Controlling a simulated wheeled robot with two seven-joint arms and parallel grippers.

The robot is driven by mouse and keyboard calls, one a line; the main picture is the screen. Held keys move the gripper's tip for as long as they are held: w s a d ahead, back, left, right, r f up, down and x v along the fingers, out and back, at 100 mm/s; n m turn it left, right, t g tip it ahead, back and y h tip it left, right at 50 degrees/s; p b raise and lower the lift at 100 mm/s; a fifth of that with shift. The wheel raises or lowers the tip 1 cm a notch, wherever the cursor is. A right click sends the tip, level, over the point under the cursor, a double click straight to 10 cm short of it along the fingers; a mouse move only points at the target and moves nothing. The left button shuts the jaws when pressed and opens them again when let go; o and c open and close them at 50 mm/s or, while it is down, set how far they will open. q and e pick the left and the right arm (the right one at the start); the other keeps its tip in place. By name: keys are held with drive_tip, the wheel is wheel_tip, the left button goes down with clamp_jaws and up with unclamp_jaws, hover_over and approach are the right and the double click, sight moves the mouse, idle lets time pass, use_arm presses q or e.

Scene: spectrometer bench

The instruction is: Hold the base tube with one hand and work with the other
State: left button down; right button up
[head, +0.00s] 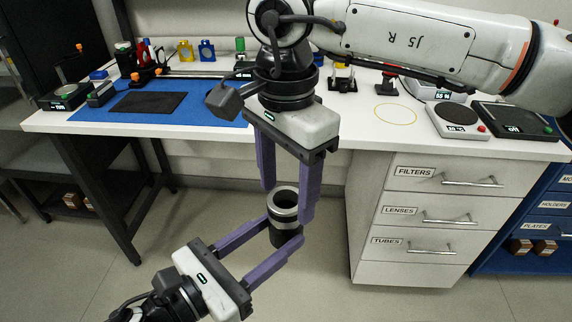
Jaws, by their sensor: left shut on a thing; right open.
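The base tube (284,214) is a short dark cylinder with a silver ring around its open top. It is held in the air in front of the bench, roughly upright and slightly tilted. My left gripper (284,229) comes in from the lower left and is shut on the tube, with a purple finger on each side. My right gripper (289,204) points down from above, its purple fingers open. Its fingertips are close to the tube's upper part, one on either side in the picture. I cannot tell whether they touch it.
The white bench (330,112) carries a blue mat (210,112) with a black pad (148,102), colored optics mounts at the back, a hotplate (456,115) and a black device (515,118). A drawer cabinet (420,245) stands right of the tube. Open floor lies below and left.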

drive_tip(key=shift+f, duration=1.25)
drive_tip(key=c, duration=1.1)
drive_tip(key=m, duration=1.1)
drive_tip(key=o, duration=1.3)
drive_tip(key=shift+c, duration=0.2)
wheel_tip(320, 180, up, 12)
